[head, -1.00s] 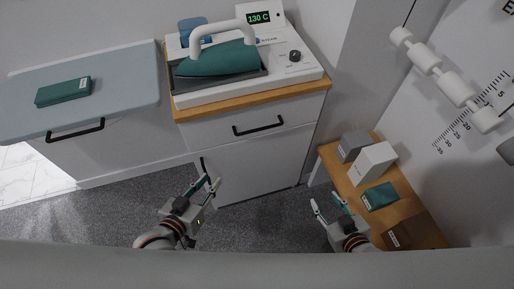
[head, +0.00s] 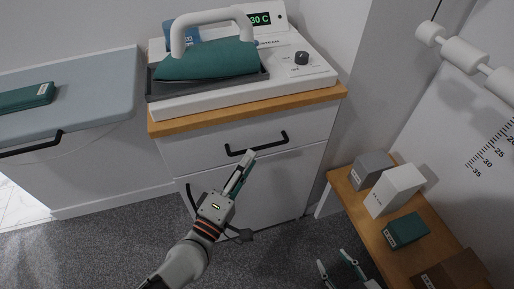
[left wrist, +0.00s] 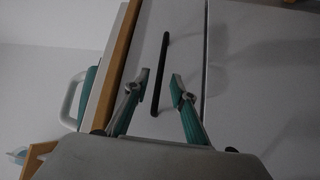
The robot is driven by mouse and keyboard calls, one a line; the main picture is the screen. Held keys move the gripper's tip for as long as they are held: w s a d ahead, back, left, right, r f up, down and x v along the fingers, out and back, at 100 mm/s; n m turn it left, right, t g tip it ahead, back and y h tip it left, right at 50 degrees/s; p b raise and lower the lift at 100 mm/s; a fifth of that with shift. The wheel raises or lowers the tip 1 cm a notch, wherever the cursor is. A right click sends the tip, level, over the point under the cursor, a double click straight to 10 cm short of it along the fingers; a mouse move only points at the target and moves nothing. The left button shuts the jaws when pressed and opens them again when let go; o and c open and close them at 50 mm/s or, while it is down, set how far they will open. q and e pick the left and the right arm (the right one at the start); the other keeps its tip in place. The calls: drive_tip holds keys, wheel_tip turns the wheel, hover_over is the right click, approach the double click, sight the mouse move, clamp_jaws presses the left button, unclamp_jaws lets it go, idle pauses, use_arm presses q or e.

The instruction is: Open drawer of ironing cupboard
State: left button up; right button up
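The ironing cupboard (head: 288,185) is white with a wooden top. Its upper drawer (head: 190,152) is closed and has a black bar handle (head: 258,143). The handle also shows in the left wrist view (left wrist: 160,75), upright in that picture and ahead of the fingertips. My left gripper (head: 243,168) is in front of the drawer, near the handle. In the left wrist view its fingers (left wrist: 160,82) are apart with nothing gripped, and the handle's lower end lies between their tips or just beyond. My right gripper (head: 338,265) is low at the bottom edge, fingers apart and empty.
A steam iron station with a teal iron (head: 205,62) stands on the cupboard top. A grey-blue board (head: 95,88) is at the left. A wooden bench (head: 372,228) with several boxes stands at the right. Grey carpet (head: 110,235) is clear at the left front.

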sight(257, 149)
use_arm(q)
drive_tip(key=shift+x, duration=2.65)
clamp_jaws()
